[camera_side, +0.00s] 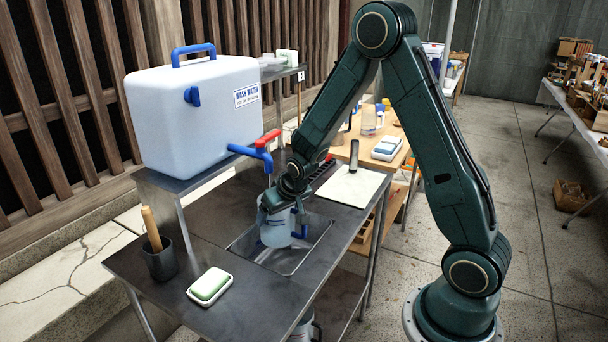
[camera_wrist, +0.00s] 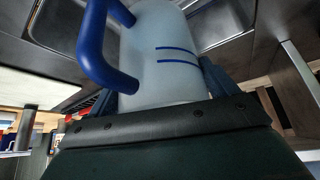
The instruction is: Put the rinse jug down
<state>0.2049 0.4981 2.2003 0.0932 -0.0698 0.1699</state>
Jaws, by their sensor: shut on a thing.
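The rinse jug (camera_side: 274,232) is pale and translucent with a blue handle on its right side. It appears upright over the sink basin (camera_side: 310,243) in the metal table, under the blue tap of the wash water tank. I cannot tell whether its base touches the basin. My gripper (camera_side: 277,203) is shut on the jug near its top. In the wrist view the jug (camera_wrist: 165,50) fills the middle, with two blue lines on its wall and its handle (camera_wrist: 95,45) to the left. The fingertips are mostly hidden there.
The wash water tank (camera_side: 190,110) stands on a raised shelf behind, its blue tap (camera_side: 252,152) and red lever close to my gripper. A dark cup (camera_side: 160,262) with a wooden-handled tool and a green-topped soap dish (camera_side: 210,285) stand at the left. A white mat (camera_side: 350,185) lies at the right.

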